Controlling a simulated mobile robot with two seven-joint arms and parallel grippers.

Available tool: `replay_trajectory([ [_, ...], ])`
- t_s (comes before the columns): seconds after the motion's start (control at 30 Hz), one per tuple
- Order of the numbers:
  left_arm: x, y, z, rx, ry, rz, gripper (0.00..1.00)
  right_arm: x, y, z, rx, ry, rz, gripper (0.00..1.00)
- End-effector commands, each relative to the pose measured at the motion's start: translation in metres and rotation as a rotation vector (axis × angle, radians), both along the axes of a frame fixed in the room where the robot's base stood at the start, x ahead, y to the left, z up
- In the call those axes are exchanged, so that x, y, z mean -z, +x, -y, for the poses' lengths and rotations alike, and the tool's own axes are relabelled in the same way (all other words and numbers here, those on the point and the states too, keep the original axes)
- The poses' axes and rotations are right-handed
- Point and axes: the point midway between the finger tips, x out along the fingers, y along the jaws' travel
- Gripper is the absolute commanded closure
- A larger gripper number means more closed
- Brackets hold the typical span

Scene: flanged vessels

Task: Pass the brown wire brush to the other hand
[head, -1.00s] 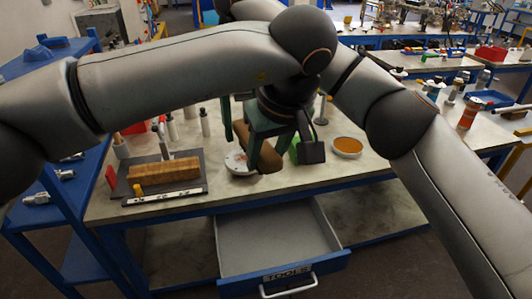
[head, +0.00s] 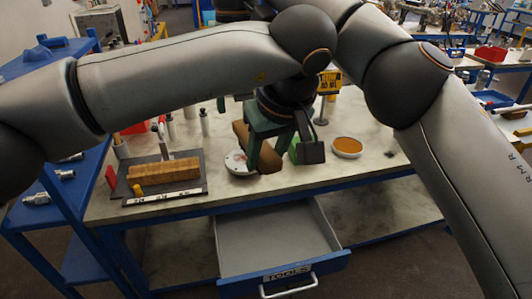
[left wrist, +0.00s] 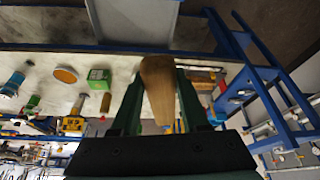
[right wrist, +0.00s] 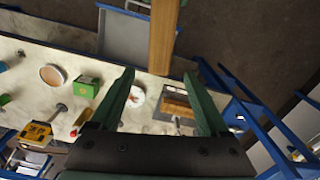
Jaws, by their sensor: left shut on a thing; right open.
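The brown wire brush (head: 268,159) is held in my left gripper (head: 265,158), above the workbench in the head view. In the left wrist view the brush (left wrist: 158,85) runs between the two green fingers of my left gripper (left wrist: 157,85), which is shut on it. In the right wrist view the brush (right wrist: 163,38) reaches down from the top edge, its near end around the level of the fingertips. My right gripper (right wrist: 163,73) is open and empty, its fingers on either side of that end. The head view hides the right gripper behind my left arm. The bristles cannot be made out.
The blue-framed workbench (head: 120,208) has an open drawer (head: 270,240) at its front. A blue cart (head: 65,215) stands at left.

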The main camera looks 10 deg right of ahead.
Motion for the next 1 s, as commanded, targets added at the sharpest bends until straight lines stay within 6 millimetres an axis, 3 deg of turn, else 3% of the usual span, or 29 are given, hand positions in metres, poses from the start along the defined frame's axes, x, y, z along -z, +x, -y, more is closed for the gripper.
replay_trajectory([
  [0.13,0.000,0.000,0.000,0.000,0.000,0.001,1.00,-0.009,0.000,0.000,0.000,0.003,0.004,0.21],
  [0.27,0.000,0.000,0.000,0.000,0.000,0.001,1.00,-0.002,0.004,-0.009,-0.046,0.041,0.013,0.21],
  [0.37,0.000,0.000,0.000,0.000,0.000,0.001,1.00,0.017,0.014,-0.030,-0.150,0.139,0.049,0.21],
  [0.5,0.000,0.000,0.000,0.000,0.000,0.001,1.00,0.039,0.034,-0.074,-0.347,0.392,0.196,0.21],
  [0.6,0.000,0.000,0.000,0.000,0.000,0.001,1.00,0.035,0.051,-0.096,-0.445,0.593,0.376,0.21],
  [0.67,0.000,0.000,0.000,0.000,0.000,0.001,1.00,0.023,0.062,-0.099,-0.474,0.702,0.509,0.21],
  [0.77,0.000,0.000,0.000,0.000,0.000,0.001,1.00,-0.003,0.084,-0.082,-0.471,0.840,0.765,0.21],
  [0.87,0.000,0.000,0.000,0.000,0.000,0.001,1.00,-0.023,0.105,-0.040,-0.409,0.906,1.038,0.21],
  [0.93,0.000,0.000,0.000,0.000,0.000,0.001,1.00,-0.022,0.115,-0.007,-0.348,0.897,1.188,0.21],
  [1.0,0.000,0.000,0.000,0.000,0.000,0.001,1.00,-0.005,0.121,0.020,-0.283,0.862,1.283,0.21],
])
